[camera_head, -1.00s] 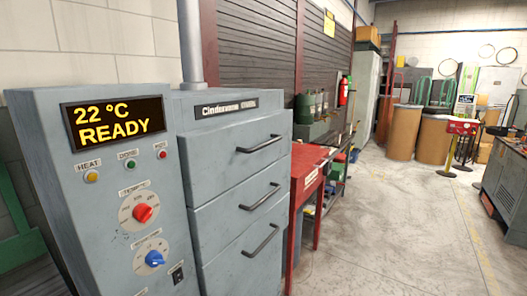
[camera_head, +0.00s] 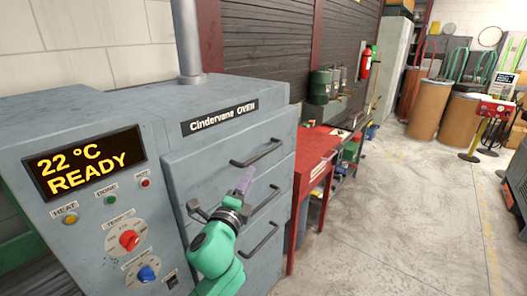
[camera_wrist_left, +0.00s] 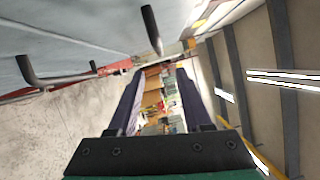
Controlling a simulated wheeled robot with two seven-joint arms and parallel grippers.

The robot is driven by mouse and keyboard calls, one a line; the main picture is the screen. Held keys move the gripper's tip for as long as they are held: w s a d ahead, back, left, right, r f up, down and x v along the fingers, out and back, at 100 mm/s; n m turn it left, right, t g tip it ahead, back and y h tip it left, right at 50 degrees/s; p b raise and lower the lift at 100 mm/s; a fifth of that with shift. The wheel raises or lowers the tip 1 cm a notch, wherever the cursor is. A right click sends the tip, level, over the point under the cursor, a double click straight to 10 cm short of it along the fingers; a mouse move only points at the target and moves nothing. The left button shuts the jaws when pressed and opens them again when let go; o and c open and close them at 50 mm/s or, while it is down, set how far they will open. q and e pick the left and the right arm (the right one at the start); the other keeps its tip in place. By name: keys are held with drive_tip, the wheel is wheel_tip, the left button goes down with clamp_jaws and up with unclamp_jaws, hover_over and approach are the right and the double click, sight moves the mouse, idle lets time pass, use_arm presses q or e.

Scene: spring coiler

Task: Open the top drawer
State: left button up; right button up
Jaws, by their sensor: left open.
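The grey oven (camera_head: 225,95) has several stacked drawers on its front, each with a dark bar handle. The top drawer (camera_head: 207,165) looks closed flush, and its handle (camera_head: 257,154) is bare. My left gripper (camera_head: 246,178) is open and empty in front of the drawers, just below and left of the top handle in the head view. In the left wrist view, its two dark fingers (camera_wrist_left: 158,85) are spread apart. A dark handle (camera_wrist_left: 151,30), seemingly the top one, lies ahead of them, not between them. Another handle (camera_wrist_left: 40,78) shows at the left. My right gripper is not in view.
The control panel (camera_head: 83,158) reads 22 °C READY, with knobs and buttons left of my arm. A red table (camera_head: 315,150) stands close to the oven's right side. Open floor (camera_head: 400,220) lies to the right. Brown drums (camera_head: 428,108) stand further back.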

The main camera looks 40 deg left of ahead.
sight(263, 155)
use_arm(q)
drive_tip(key=p+x, duration=0.3)
drive_tip(key=x, duration=1)
drive_tip(key=shift+w+a+f+p, duration=0.1)
drive_tip(key=shift+w+a+p, duration=0.1)
drive_tip(key=shift+p, duration=0.1)
drive_tip(key=shift+w+a, duration=0.15)
drive_tip(key=shift+w, duration=0.3)
clamp_jaws()
drive_tip(key=shift+f, duration=0.1)
